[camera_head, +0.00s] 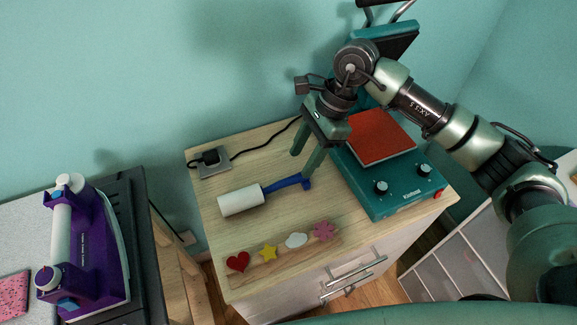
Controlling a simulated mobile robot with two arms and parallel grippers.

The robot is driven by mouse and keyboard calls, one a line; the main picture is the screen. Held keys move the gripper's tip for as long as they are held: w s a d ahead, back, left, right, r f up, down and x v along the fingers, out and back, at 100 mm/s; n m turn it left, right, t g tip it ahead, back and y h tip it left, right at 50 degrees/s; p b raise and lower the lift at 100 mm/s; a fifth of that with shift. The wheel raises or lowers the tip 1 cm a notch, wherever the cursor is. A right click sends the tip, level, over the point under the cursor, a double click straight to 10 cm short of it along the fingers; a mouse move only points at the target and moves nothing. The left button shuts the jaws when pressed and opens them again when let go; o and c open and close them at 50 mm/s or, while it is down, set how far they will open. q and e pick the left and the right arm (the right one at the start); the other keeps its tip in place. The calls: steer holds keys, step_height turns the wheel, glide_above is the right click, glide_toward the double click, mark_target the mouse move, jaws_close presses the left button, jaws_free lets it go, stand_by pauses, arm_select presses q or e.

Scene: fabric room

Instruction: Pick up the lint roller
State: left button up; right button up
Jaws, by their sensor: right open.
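The lint roller lies on the light wooden cabinet top (215,262). Its white roll (241,200) points left and its blue handle (284,184) points right. My right gripper (303,166) hangs over the handle's right end with its two green fingers pointing down. The fingers are apart and nothing shows between them. One fingertip appears close to the handle's end; I cannot tell whether it touches. My left gripper is not in view.
A teal heat press (398,190) with a red pad (381,137) stands right of the roller. A socket with a black plug (211,160) lies behind. Heart, star, cloud and flower patches (268,253) lie in front. A purple iron (84,245) stands at the left.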

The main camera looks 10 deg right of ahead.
mark_target(292, 177)
steer(key=x, duration=0.1)
steer(key=p+x, duration=0.1)
steer(key=x, duration=0.1)
steer(key=shift+s+a+f, duration=0.2)
steer(key=shift+s+f, duration=0.05)
steer(key=shift+s, duration=0.1)
steer(key=x, duration=0.1)
steer(key=p+x, duration=0.1)
steer(key=shift+w+f, duration=0.2)
steer(key=shift+f, duration=0.2)
steer(key=shift+a+f, duration=0.15)
steer(key=shift+f, duration=0.15)
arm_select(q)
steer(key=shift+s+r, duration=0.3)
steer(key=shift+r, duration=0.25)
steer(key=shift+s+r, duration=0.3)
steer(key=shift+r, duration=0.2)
arm_select(e)
jaws_close()
